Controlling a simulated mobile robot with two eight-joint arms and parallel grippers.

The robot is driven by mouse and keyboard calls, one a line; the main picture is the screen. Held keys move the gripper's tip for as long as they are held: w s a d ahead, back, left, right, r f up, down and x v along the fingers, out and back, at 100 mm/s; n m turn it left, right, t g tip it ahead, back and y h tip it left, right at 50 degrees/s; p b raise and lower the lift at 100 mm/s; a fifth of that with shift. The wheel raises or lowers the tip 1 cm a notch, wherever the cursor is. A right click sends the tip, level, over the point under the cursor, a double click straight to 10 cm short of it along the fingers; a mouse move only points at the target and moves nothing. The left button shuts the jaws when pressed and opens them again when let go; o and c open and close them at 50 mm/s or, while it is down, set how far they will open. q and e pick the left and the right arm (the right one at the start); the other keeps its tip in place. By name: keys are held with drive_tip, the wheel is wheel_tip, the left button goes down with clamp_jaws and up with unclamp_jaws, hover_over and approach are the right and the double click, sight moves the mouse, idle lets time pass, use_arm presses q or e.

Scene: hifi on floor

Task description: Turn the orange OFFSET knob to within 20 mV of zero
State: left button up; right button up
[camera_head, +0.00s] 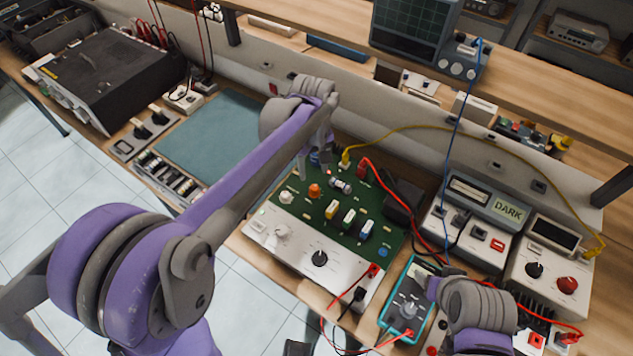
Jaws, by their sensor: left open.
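The orange OFFSET knob (314,191) stands on the green circuit board (290,217) of the white-fronted unit. My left gripper (314,168) is open, with its fingers pointing down just behind and above the knob. I cannot tell whether a finger touches it, but the knob is not between the fingers. My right gripper (432,288) is at the lower right, over the upper part of a teal handheld meter (393,312). Its finger opening cannot be made out. The meter's reading is hidden or too small to read.
Beside the orange knob are a white knob (286,197) and several coloured parts. Red, yellow and blue leads cross the right side. A unit labelled DARK (508,211) and a box with a red knob (568,285) stand right. A teal mat (215,135) lies clear at left.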

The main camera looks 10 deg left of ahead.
sight(314, 187)
use_arm(q)
wheel_tip(314, 187, down, 8)
drive_tip(key=shift+w, duration=0.1)
drive_tip(key=shift+c, duration=0.2)
clamp_jaws()
